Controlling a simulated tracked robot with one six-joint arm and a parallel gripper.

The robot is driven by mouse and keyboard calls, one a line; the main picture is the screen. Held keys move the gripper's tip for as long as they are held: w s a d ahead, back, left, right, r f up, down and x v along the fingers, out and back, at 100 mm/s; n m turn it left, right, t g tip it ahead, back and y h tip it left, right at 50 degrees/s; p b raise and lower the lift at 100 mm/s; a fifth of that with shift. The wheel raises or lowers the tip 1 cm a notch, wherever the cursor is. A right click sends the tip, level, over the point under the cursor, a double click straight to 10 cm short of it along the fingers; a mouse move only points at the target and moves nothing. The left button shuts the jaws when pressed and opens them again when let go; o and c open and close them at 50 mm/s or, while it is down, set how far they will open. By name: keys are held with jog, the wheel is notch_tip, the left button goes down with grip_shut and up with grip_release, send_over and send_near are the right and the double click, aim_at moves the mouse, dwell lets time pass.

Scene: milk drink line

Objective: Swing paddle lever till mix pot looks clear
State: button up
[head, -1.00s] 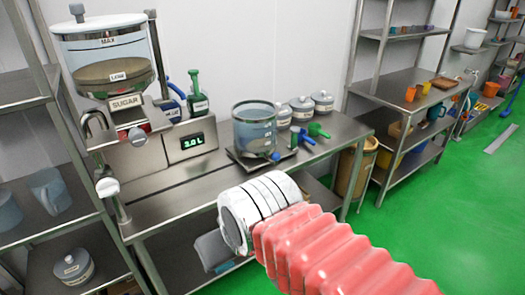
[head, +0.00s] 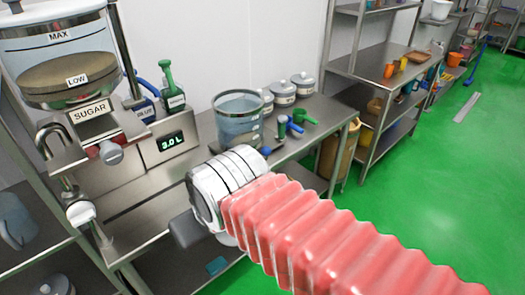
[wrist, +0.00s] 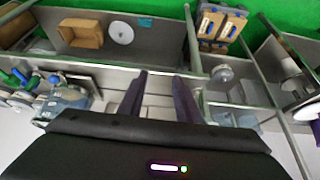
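The clear mix pot (head: 238,122) stands upright on the steel bench and holds bluish-grey liquid. Beside its base are a blue-handled lever (head: 290,126) and a green-handled lever (head: 304,116); I cannot tell which is the paddle lever. In the wrist view, the pot (wrist: 66,102) is at the left. My gripper (wrist: 160,90) shows two dark fingers apart with nothing clearly between them. In the head view, my arm crosses in front of the bench; the gripper is mostly hidden behind my wrist, with a dark part (head: 186,229) below the bench's front edge.
Lidded canisters (head: 283,92) stand behind the pot. Open green floor (head: 455,200) lies at the right.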

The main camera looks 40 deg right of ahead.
jog(key=shift+o, duration=0.5)
jog(key=o, duration=0.3)
jog(key=shift+w+f, duration=0.1)
jog(key=shift+f, duration=0.05)
jog(key=w+d+f+m+y, duration=0.4)
jog(key=w+d+m+y, duration=0.15)
jog(key=m, duration=0.35)
jog(key=w+d+f+m+y, duration=0.4)
jog(key=w+d+m, duration=0.3)
jog(key=m, duration=0.1)
jog(key=d+f+m+t+h, duration=0.1)
jog(key=d+m+t, duration=0.3)
jog(key=d, duration=0.5)
jog(key=s+d+f+m+t+h, duration=0.1)
jog(key=d+f+m+t+h, duration=0.1)
jog(key=d, duration=0.8)
jog(key=d+f+m+t+h, duration=0.2)
jog(key=d+f+m+t, duration=0.2)
jog(key=d+m+t, duration=0.2)
jog(key=d+m, duration=0.2)
jog(key=d, duration=0.1)
jog(key=shift+s+d, duration=0.2)
jog(key=shift+s, duration=0.05)
jog(key=shift+w+h, duration=0.15)
jog(key=shift+h, duration=0.1)
